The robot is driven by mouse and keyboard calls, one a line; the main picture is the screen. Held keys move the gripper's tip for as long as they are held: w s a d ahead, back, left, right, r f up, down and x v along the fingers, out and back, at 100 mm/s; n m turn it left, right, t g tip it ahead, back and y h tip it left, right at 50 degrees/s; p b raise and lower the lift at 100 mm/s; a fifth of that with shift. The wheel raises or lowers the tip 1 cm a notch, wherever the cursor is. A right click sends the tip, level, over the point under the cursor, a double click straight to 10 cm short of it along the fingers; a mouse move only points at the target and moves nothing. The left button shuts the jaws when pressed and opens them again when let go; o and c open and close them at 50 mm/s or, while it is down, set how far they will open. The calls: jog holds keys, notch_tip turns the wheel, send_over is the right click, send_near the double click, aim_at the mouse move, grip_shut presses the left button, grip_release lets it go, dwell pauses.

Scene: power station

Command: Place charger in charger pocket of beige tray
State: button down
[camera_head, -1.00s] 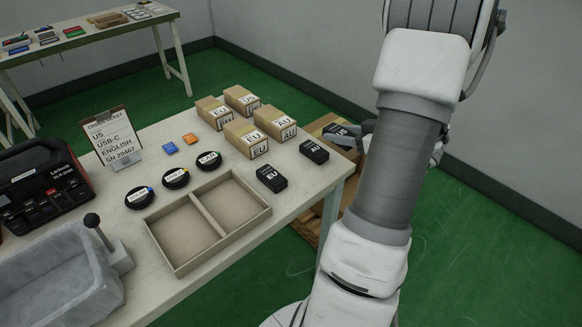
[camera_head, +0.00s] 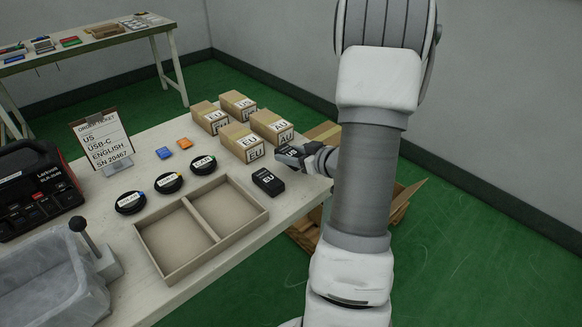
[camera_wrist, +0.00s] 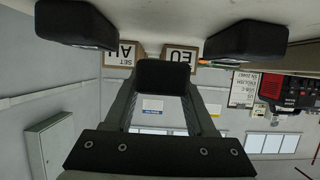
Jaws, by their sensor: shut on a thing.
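My gripper (camera_head: 303,157) is shut on a black charger (camera_head: 289,155) at the table's right end; its small label seems to read US. In the wrist view the held charger (camera_wrist: 162,75) is a dark block between the fingers. The beige tray (camera_head: 239,233) lies empty at the table's front edge, with two compartments side by side; no marking shows which is the charger pocket. The held charger is beyond the tray's right end, up and to the right of it. A black EU charger (camera_head: 268,181) lies between them on the table.
Several cardboard boxes (camera_head: 242,143) stand behind. Three black cable coils (camera_head: 168,183) and blue and orange cards (camera_head: 164,153) lie behind the tray. An order ticket (camera_head: 103,143) reads US, USB-C, ENGLISH. Another black charger (camera_wrist: 75,24) shows in the wrist view.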

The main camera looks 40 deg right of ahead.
aim_at(291, 172)
jog(key=shift+f+b, duration=0.5)
jog(key=shift+f, duration=1.2)
jog(key=shift+f, duration=0.1)
jog(key=shift+f, duration=0.15)
jog(key=shift+c, duration=1.1)
grip_release()
